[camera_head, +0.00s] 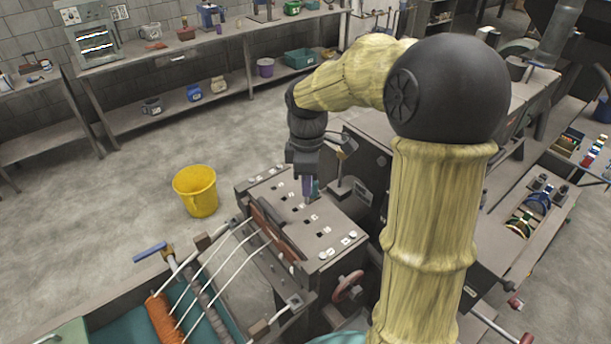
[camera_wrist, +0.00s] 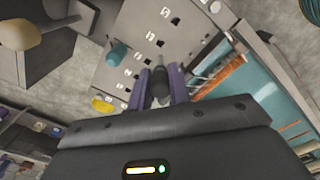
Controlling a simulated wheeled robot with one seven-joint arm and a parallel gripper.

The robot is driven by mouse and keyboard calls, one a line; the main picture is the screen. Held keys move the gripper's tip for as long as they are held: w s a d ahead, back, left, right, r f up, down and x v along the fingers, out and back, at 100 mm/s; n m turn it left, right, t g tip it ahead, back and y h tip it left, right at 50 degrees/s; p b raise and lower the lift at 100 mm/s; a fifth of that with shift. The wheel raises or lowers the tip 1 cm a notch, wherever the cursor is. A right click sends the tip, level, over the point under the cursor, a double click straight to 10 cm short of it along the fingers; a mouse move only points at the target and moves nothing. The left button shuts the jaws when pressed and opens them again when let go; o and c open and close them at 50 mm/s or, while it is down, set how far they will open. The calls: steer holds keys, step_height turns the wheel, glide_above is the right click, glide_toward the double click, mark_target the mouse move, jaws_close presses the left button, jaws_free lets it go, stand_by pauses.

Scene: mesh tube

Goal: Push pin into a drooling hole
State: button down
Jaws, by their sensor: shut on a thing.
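My gripper (camera_wrist: 161,90) is shut on a dark pin (camera_wrist: 159,78), held between its two purple fingers. In the head view my gripper (camera_head: 307,188) points down just above the grey panel (camera_head: 285,213), near its middle. The panel has rows of dark holes with small white labels; it also shows in the wrist view (camera_wrist: 172,45). The pin's tip lies close to one hole, but I cannot tell whether it is in it. A teal piece (camera_wrist: 118,52) stands on the panel beside my fingers. I cannot make out any drool at a hole.
A small stand with a lamp-like head (camera_head: 341,185) stands at the panel's far right. A rack of white rods with an orange coil (camera_head: 165,318) adjoins the panel's left front. A yellow bucket (camera_head: 196,191) stands on the floor to the left. A handwheel (camera_head: 348,286) juts from the front.

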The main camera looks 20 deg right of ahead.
mark_target(307, 200)
step_height(307, 200, down, 5)
steer(key=b, duration=0.5)
steer(key=shift+f, duration=0.65)
steer(key=shift+p, duration=0.3)
stand_by(1.3)
steer(key=shift+f+b, duration=1.4)
steer(key=shift+f, duration=0.8)
stand_by(2.8)
